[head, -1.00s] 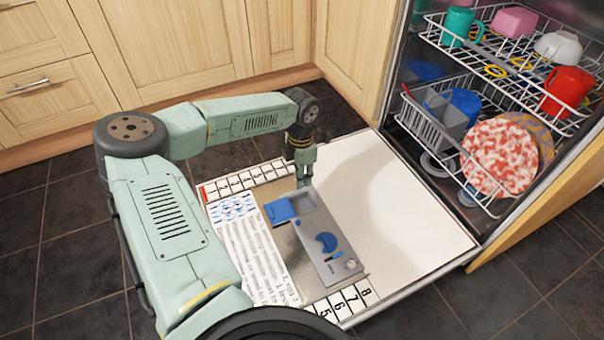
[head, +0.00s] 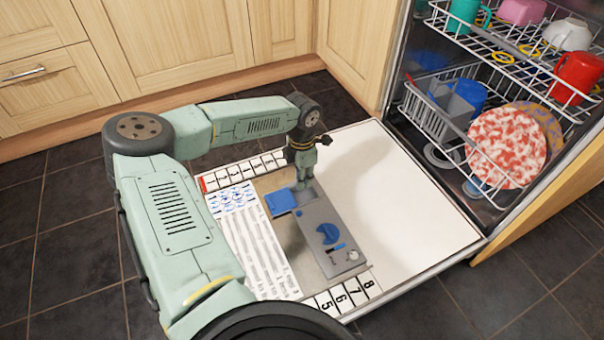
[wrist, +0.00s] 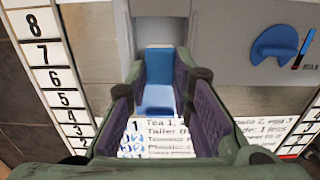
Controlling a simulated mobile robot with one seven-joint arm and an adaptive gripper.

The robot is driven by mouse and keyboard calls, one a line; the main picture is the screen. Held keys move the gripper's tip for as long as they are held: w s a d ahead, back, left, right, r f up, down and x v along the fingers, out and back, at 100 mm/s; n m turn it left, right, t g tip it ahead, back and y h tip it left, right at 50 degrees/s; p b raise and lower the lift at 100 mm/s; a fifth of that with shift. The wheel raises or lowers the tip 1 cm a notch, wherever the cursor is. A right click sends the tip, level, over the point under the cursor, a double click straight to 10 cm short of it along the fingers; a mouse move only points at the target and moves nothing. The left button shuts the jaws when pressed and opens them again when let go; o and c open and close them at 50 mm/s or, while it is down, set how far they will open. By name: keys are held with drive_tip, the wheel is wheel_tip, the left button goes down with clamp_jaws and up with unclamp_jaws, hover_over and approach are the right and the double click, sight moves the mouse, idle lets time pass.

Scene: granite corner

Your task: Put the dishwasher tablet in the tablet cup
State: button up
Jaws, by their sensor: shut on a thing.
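The dispenser (head: 318,218) is a grey panel on the open dishwasher door; it also shows in the wrist view (wrist: 217,40). Its tablet cup (head: 309,195) is a grey recess at the far end, with a blue lid (head: 280,203) slid aside to its left. My gripper (head: 301,184) points down at the far edge of the cup. In the wrist view my gripper (wrist: 160,68) is shut on the blue dishwasher tablet (wrist: 158,64), between the fingertips. A paler blue patch lies below it; I cannot tell whether it is tablet or lid. The fingers hide part of the cup.
A blue knob (head: 328,233) sits on the dispenser's near part. A printed sheet (head: 245,245) and numbered strips (head: 350,293) lie around it. The white door (head: 400,210) is clear to the right. Loaded racks (head: 480,110) stand behind right.

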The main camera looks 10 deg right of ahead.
drive_tip(key=shift+f+b, duration=1.65)
drive_tip(key=shift+f, duration=1.65)
drive_tip(key=o, duration=0.9)
drive_tip(key=c, duration=0.3)
drive_tip(key=shift+c, duration=0.2)
drive_tip(key=shift+r, duration=0.15)
